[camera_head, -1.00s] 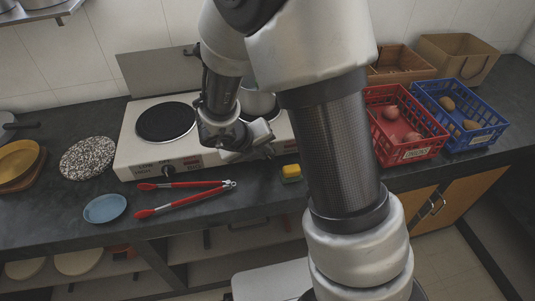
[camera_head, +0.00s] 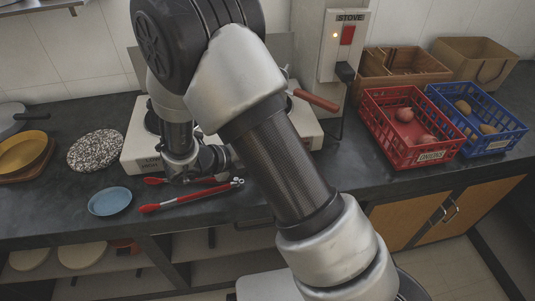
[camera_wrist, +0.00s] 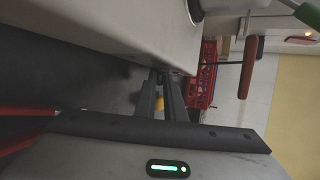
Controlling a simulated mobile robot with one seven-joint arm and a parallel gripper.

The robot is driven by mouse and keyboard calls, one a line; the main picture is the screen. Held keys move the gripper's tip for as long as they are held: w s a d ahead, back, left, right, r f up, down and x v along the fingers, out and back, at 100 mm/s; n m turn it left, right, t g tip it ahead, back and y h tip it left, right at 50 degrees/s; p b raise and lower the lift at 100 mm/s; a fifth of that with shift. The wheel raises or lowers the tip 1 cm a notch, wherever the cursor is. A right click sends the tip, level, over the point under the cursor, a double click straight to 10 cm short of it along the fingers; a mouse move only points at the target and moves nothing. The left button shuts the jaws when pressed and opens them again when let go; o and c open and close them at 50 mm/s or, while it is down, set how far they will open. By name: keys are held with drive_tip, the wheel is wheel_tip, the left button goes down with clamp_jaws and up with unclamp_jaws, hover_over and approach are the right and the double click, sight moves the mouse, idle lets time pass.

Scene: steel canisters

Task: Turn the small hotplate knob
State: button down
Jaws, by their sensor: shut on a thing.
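The white two-plate hotplate (camera_head: 143,148) stands on the dark counter, much of it behind my arm in the head view. Its pale body (camera_wrist: 120,25) fills the upper left of the wrist view. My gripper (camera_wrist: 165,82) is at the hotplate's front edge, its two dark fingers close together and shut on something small. That is likely a knob, but it is hidden between the fingers, and I cannot see which knob or how it is turned. In the head view my fingertips are hidden behind my arm.
Red-handled tongs (camera_head: 190,195) and a blue plate (camera_head: 110,201) lie in front of the hotplate. A red pan handle (camera_head: 316,101) sticks out at its right. A stove switch box (camera_head: 341,45) is on the wall. Red (camera_head: 383,130) and blue (camera_head: 510,142) baskets stand right.

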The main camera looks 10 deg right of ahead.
drive_tip(key=shift+s+d+f, duration=0.1)
drive_tip(key=shift+d+f, duration=0.15)
drive_tip(key=shift+d, duration=0.15)
drive_tip(key=c, duration=2.1)
unclamp_jaws()
drive_tip(key=shift+o, duration=1.3)
drive_tip(key=shift+d, duration=0.1)
drive_tip(key=shift+a+r, duration=0.25)
drive_tip(key=shift+a, duration=0.2)
drive_tip(key=p+v, duration=0.2)
drive_tip(key=v, duration=1.4)
drive_tip(key=shift+a+r, duration=0.2)
drive_tip(key=shift+a, duration=0.05)
